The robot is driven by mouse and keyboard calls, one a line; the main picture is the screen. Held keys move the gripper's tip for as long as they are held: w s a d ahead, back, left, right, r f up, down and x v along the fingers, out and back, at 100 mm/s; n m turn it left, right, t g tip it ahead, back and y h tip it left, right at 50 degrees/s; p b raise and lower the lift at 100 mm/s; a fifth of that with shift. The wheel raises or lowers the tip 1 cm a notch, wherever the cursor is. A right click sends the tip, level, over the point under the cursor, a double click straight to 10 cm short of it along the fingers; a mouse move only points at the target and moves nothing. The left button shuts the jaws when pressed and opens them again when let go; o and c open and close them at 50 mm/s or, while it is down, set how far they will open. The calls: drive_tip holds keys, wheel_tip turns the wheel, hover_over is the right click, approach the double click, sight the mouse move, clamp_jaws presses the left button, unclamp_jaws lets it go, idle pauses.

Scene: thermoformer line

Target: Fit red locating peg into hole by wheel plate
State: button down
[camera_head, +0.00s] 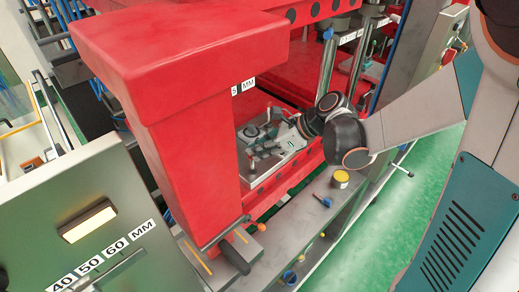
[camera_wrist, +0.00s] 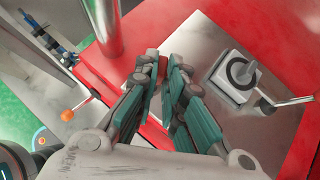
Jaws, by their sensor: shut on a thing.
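My gripper (camera_wrist: 166,66) is shut on the red locating peg (camera_wrist: 162,72), of which only a narrow red strip shows between the fingers. The fingertips are over the left part of a grey metal plate (camera_wrist: 208,42). A wheel-like black ring on a pale square block (camera_wrist: 240,74) stands on the plate, right of the fingers. In the head view my gripper (camera_head: 272,148) reaches over the same plate (camera_head: 292,139) inside the red press; the peg cannot be made out there. The hole cannot be seen, and I cannot tell whether the peg touches the plate.
A thick red press column (camera_head: 190,150) stands left of my gripper. Steel guide posts (camera_head: 328,62) rise behind it. A lever (camera_wrist: 285,102) sticks out beside the ring block. A yellow tin (camera_head: 340,179) and a blue-handled tool (camera_head: 326,202) are on the front ledge.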

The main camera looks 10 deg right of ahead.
sight(254, 167)
drive_tip(key=shift+f+b, duration=3)
drive_tip(key=shift+f, duration=0.1)
idle(0.3)
drive_tip(key=c, duration=1.6)
unclamp_jaws()
drive_tip(key=shift+r, duration=0.1)
drive_tip(key=v, duration=1.2)
drive_tip(key=shift+s+a, duration=0.1)
drive_tip(key=o, duration=1.4)
